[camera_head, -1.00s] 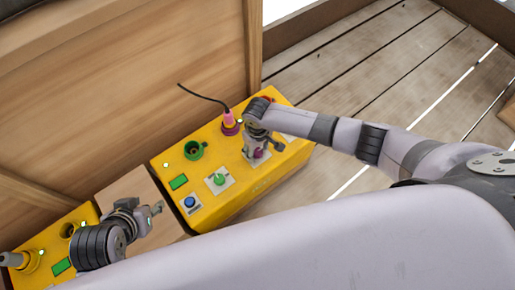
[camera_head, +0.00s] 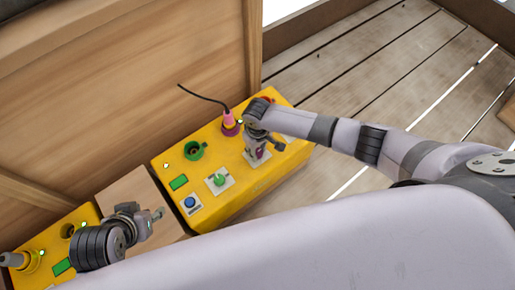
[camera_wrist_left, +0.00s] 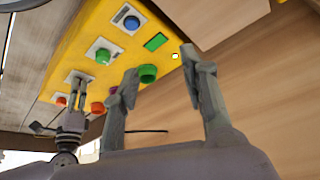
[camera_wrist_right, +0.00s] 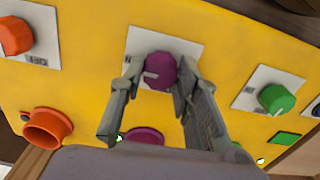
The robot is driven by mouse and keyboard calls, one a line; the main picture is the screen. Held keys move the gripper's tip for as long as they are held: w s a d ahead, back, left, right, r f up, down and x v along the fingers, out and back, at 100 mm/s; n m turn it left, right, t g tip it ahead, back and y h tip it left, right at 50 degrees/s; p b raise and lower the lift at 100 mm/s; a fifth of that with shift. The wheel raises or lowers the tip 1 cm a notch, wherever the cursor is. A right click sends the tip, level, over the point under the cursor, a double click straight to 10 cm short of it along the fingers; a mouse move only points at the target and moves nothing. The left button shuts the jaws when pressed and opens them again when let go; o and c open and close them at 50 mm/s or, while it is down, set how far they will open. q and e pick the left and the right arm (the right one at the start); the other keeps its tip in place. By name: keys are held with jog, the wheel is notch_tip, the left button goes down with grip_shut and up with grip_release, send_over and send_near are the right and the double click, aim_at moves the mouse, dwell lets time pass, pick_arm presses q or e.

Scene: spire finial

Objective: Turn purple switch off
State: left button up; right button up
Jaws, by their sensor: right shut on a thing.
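The purple switch (camera_wrist_right: 160,70) is a round knob with a pale pointer mark on a white plate of the yellow box. In the right wrist view its pointer aims left, toward a letter that the left finger partly hides. My right gripper (camera_wrist_right: 152,82) is shut on this knob, one finger on each side. In the head view the right gripper (camera_head: 262,150) stands over the plate and mostly hides the knob. My left gripper (camera_wrist_left: 165,75) is open and empty. In the head view the left gripper (camera_head: 155,215) hangs near the wooden block left of the box.
The yellow box also bears a green knob (camera_wrist_right: 276,99), an orange knob (camera_wrist_right: 14,36), a blue button (camera_head: 190,202), a green socket (camera_head: 195,150) and a purple socket with a pink plug (camera_head: 229,120) and black cable. A second yellow box (camera_head: 30,245) stands at left. A wooden wall rises behind.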

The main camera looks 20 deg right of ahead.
jog(key=shift+r+n+p, duration=0.1)
jog(key=shift+n+p, duration=0.25)
jog(key=shift+n, duration=0.15)
jog(key=n+p, duration=0.2)
jog(key=n, duration=0.1)
jog(key=shift+n, duration=0.6)
jog(key=n+p, duration=0.1)
jog(key=n, duration=0.1)
jog(key=shift+n, duration=0.4)
jog(key=n, duration=0.2)
jog(key=shift+n, duration=0.3)
jog(key=n, duration=0.2)
jog(key=shift+n, duration=0.4)
pick_arm(q)
jog(key=f, duration=0.1)
jog(key=s+f+g, duration=0.1)
jog(key=f, duration=0.1)
jog(key=f+g, duration=0.1)
jog(key=f, duration=0.1)
jog(key=shift+s+a, duration=0.2)
jog(key=shift+a, duration=0.05)
pick_arm(e)
jog(key=n, duration=0.4)
